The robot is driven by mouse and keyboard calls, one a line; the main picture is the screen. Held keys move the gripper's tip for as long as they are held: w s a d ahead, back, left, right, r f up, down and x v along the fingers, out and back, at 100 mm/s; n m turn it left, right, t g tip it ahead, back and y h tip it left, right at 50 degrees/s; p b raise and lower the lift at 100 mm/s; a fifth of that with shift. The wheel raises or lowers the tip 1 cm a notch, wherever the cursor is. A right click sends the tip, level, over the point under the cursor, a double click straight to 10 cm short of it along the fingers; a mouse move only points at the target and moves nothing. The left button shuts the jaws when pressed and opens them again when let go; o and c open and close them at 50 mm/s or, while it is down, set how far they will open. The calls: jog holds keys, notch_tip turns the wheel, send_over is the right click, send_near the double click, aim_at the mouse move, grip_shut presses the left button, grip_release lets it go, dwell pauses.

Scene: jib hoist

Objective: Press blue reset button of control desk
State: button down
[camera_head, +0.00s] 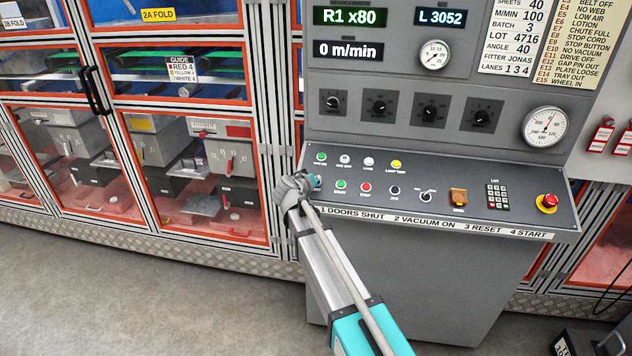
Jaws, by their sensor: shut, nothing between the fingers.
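The grey control desk (400,275) stands in the middle, with a sloping panel of small buttons. My gripper (313,181) is at the left end of this panel, shut and empty, left of the green button (341,185) and the red button (366,187). A small teal-blue patch shows at my gripper; I cannot tell whether it is the blue reset button or part of my arm. The reset button is otherwise hidden behind my gripper and wrist. I cannot tell whether the fingertips touch the panel.
A row of lamps, including a green lamp (321,158) and a yellow lamp (396,164), lies just above. A black jog button (394,191), a keypad (497,196) and a red emergency stop (549,202) sit to the right. Orange-framed guard doors (210,185) stand left.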

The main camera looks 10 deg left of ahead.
jog(key=shift+r, duration=0.1)
jog(key=shift+s+r+p, duration=0.3)
jog(key=shift+r+p, duration=0.4)
jog(key=shift+p, duration=0.15)
jog(key=shift+r, duration=0.1)
jog(key=r+p, duration=0.1)
jog(key=s+r+p, duration=0.1)
jog(key=r+p, duration=0.1)
jog(key=s+r+p, duration=0.1)
jog(key=shift+r, duration=0.2)
dwell(0.3)
dwell(0.7)
